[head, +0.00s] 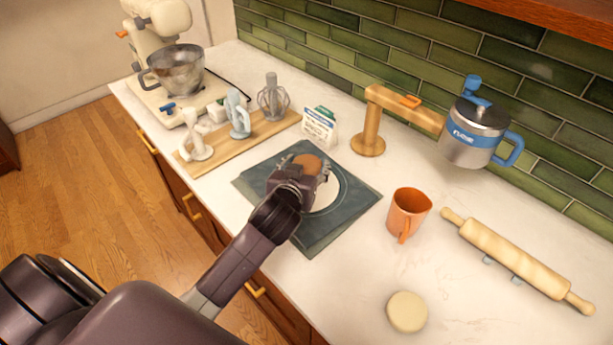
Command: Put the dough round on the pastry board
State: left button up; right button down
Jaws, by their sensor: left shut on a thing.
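The dough round (407,312) appears to be the thick cream disc lying flat on the white counter at the bottom right, apart from the mat. The pastry board (305,236) appears to be the dark green square mat with a pale ring mark, in the middle of the counter. My left gripper (304,170) is over the mat, shut on a brown round thing (308,162), partly hidden by the fingers. A pale round patch (326,196) shows on the mat beside the gripper; I cannot tell whether it is a separate thing. My right gripper is not in view.
A wooden stand (370,120) and a steel pot (476,135) are behind. Mixer attachments on a wooden board (250,133) and a small carton (320,126) are back left.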

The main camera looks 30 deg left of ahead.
pick_arm(q)
notch_tip(320, 180, down, 4)
jog(key=shift+f, duration=0.1)
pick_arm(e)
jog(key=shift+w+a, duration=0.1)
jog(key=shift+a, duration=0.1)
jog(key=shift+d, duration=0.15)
pick_arm(q)
jog(key=shift+f, duration=0.15)
jog(key=o, duration=1.3)
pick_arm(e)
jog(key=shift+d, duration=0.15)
